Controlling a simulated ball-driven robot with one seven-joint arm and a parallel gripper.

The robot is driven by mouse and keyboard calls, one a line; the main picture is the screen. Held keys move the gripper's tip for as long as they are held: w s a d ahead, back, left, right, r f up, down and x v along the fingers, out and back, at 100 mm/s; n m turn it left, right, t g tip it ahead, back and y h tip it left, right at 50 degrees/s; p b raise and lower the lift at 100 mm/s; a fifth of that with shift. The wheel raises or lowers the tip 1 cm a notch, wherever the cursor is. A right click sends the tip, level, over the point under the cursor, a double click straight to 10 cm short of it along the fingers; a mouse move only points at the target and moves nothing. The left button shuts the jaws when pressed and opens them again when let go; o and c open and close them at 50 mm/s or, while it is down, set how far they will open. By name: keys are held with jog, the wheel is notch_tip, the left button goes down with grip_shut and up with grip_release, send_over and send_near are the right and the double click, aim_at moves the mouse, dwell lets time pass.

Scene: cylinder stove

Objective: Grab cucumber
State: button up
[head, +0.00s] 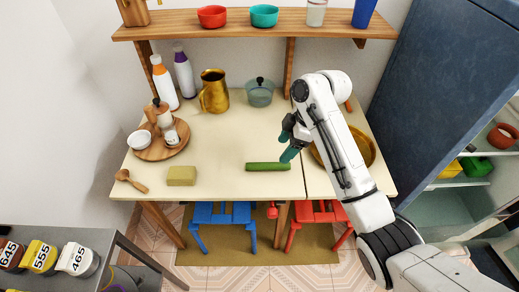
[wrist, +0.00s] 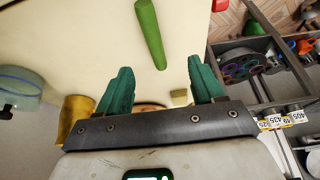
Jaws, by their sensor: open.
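The cucumber (head: 267,167) is a dark green cylinder lying flat on the cream tabletop near its front edge. In the wrist view the cucumber (wrist: 150,33) lies ahead of the fingers, above the gap between them in the picture. My gripper (head: 287,147) is over the table, just above and to the right of the cucumber in the head view. Its two teal fingers (wrist: 160,90) are spread apart with nothing between them. The cucumber is apart from the fingers in the wrist view.
A yellow block (head: 181,176) lies left of the cucumber on the table (head: 222,135). A brass pitcher (head: 214,92) and a glass pot (head: 260,93) stand behind. A golden pan (head: 366,148) sits right, partly behind my arm. The tabletop around the cucumber is clear.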

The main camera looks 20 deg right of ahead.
aim_at(270, 163)
jog(key=f, duration=0.1)
jog(key=w+a+f, duration=0.1)
jog(key=f, duration=0.2)
jog(key=shift+w+a, duration=0.2)
jog(key=shift+w, duration=0.15)
jog(key=shift+x, duration=2.95)
jog(key=shift+s, duration=0.1)
jog(key=c, duration=1.2)
